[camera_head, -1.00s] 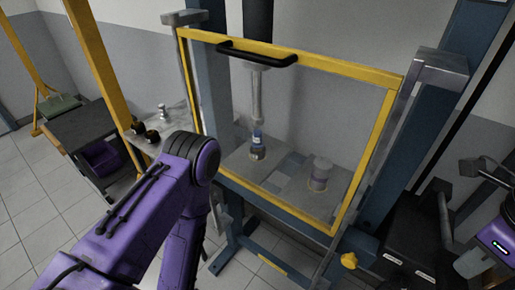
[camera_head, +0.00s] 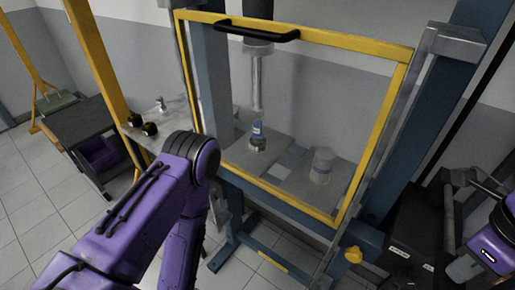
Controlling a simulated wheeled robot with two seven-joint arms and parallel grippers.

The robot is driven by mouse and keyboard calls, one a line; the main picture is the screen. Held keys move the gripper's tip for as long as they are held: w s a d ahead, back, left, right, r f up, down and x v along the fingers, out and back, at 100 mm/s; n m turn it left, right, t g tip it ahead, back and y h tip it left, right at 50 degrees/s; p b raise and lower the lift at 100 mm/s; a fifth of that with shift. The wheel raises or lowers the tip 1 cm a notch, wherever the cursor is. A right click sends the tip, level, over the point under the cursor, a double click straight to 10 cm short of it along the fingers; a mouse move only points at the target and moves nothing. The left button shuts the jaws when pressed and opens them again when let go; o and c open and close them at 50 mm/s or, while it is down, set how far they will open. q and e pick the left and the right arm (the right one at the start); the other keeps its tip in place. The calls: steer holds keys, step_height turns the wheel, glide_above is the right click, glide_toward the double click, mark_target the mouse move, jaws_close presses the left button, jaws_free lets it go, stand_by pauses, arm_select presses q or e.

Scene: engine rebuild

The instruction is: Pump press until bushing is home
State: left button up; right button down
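The blue press (camera_head: 213,80) stands ahead with its yellow-framed clear guard (camera_head: 295,31) across the front. Behind the guard, the ram rod (camera_head: 257,85) points down onto a small blue-banded part (camera_head: 257,137), perhaps the bushing, on the press bed (camera_head: 236,153). I cannot tell how deep it sits. A pale cylindrical part (camera_head: 321,166) stands to its right on the bed. My purple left arm reaches in at lower left, with its gripper hidden. My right gripper (camera_head: 476,180) is at the right edge by a grey lever; its fingers are too unclear to judge.
A black box-shaped unit (camera_head: 410,240) stands right of the press. A dark cart (camera_head: 75,130) with a purple bin is at the left. Small dark parts (camera_head: 150,128) lie on a metal shelf beside the press. Yellow posts rise at the left.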

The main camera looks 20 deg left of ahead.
step_height(320, 180, down, 11)
steer(key=b, duration=0.6)
step_height(320, 180, up, 15)
steer(key=p, duration=1.6)
steer(key=shift+r, duration=0.15)
steer(key=shift+r+b, duration=0.25)
steer(key=shift+b, duration=0.15)
steer(key=shift+r, duration=0.5)
steer(key=shift+w, duration=0.1)
